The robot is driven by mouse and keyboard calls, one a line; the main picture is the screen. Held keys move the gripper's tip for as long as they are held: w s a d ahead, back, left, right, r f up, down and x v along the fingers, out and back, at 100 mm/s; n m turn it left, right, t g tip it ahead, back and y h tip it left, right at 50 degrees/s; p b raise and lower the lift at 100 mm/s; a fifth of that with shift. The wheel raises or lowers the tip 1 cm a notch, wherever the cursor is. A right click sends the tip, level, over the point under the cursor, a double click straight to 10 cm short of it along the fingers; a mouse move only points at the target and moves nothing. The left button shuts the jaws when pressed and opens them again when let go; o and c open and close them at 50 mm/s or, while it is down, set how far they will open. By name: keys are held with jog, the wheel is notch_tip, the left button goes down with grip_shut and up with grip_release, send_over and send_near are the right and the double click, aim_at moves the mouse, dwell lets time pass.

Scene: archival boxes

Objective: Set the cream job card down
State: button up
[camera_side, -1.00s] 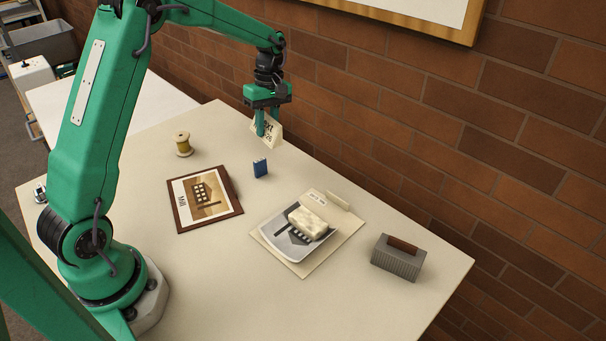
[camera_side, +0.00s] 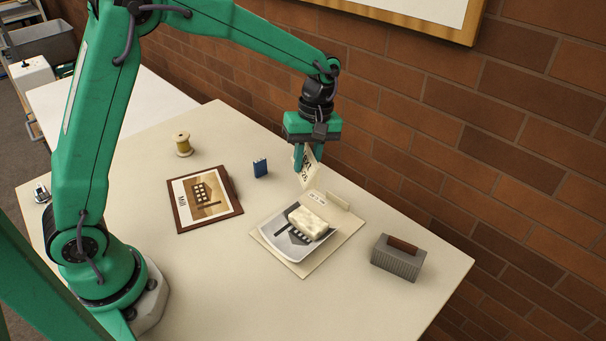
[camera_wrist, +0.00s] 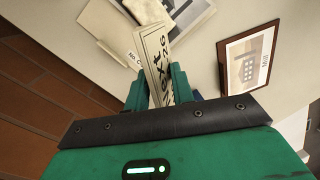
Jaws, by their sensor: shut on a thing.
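The cream job card (camera_side: 310,174) with dark lettering is held upright and tilted in my gripper (camera_side: 306,160), which is shut on it. The card hangs above the table, just behind the back corner of a cream folder (camera_side: 322,252).
On the folder lie a curled grey photo (camera_side: 268,230) and a pale block (camera_side: 308,222). A framed picture (camera_side: 205,198), a blue box (camera_side: 260,167), a thread spool (camera_side: 182,144) and a grey brush-like block (camera_side: 397,258) stand around. The brick wall (camera_side: 420,130) rises behind the table.

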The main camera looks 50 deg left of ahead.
jog(key=s+d+m, duration=0.5)
jog(key=s+d, duration=0.8)
jog(key=d, duration=0.3)
jog(key=s+d+m, duration=0.2)
jog(key=s+d, duration=0.1)
jog(key=s, duration=0.5)
jog(key=s+d+m+t+y, duration=0.1)
jog(key=s+d+m, duration=0.2)
jog(key=s, duration=0.5)
jog(key=shift+s+d+f, duration=0.15)
jog(key=shift+s, duration=0.05)
send_over(307, 311)
jog(key=shift+g, duration=0.3)
jog(key=f, duration=0.7)
jog(key=shift+w+d, duration=0.2)
jog(key=shift+w, duration=0.1)
jog(key=shift+f, duration=2)
